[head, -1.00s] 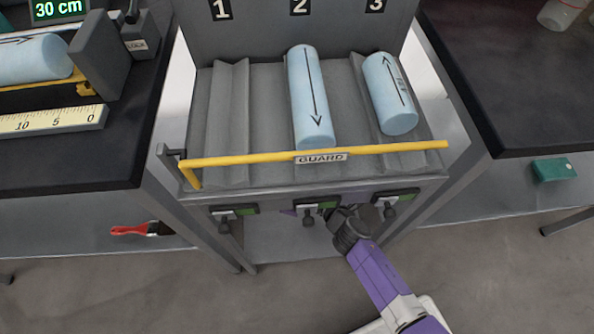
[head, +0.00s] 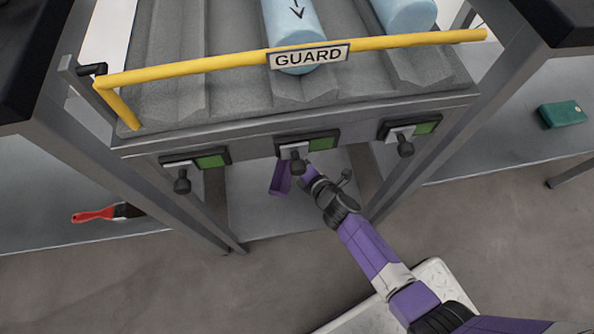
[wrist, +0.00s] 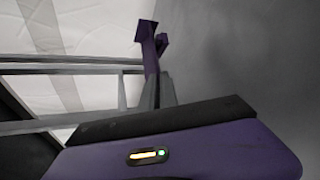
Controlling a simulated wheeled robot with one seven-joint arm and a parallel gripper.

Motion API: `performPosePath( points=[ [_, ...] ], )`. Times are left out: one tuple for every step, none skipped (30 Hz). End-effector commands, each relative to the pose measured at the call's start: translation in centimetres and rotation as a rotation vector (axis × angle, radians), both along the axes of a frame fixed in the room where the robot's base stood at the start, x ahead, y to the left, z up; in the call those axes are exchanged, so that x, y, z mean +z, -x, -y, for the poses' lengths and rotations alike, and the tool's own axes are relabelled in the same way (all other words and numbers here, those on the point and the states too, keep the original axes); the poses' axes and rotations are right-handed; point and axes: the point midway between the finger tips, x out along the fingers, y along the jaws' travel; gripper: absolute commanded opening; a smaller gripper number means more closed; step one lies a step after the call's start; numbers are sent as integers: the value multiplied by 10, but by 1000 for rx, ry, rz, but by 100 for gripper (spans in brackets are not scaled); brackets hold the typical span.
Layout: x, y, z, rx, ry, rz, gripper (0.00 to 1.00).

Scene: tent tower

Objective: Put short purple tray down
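The short purple tray (head: 280,178) shows in the head view under the front edge of the grey ribbed rack, just below the middle switch. It looks tilted, and part of it is hidden. In the wrist view a narrow purple piece of the tray (wrist: 150,45) stands at the tips of the grey fingers. My gripper (wrist: 150,92) appears shut on it, with the tray off the lower shelf. In the head view my purple arm reaches in from the lower right, and the fingertips are hidden below the rack's front.
The rack's front (head: 350,112) overhangs my gripper and carries three levers with green panels. A yellow guard bar (head: 200,66) runs above it. A pale lower shelf (head: 270,215) lies beneath. A red brush (head: 95,214) and a green box (head: 562,114) lie on side shelves.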

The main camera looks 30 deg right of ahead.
Motion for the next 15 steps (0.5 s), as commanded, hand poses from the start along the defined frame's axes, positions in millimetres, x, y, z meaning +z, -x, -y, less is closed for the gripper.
performPosePath(
  points=[
    [-11,-1,0,0,-1,1,0],
    [-13,-1,0,0,-2,1,0],
    [-15,-1,0,-1,-2,1,0],
    [-17,-1,0,-1,-2,1,0],
    [-17,-1,0,-1,-2,1,0],
    [-18,0,0,-1,-2,1,0],
    [-18,-1,0,-1,-2,1,0],
    [-19,-1,0,-1,-2,1,0],
    [-20,0,0,-1,-2,1,0],
    [-22,0,0,-1,-2,1,0],
    [-24,0,0,-1,-2,1,0],
    [-28,0,0,-1,-1,1,0],
    [-32,0,0,-1,-1,1,0],
    [-35,0,0,0,-1,1,0],
    [-41,0,0,0,0,1,0]
  ],
)
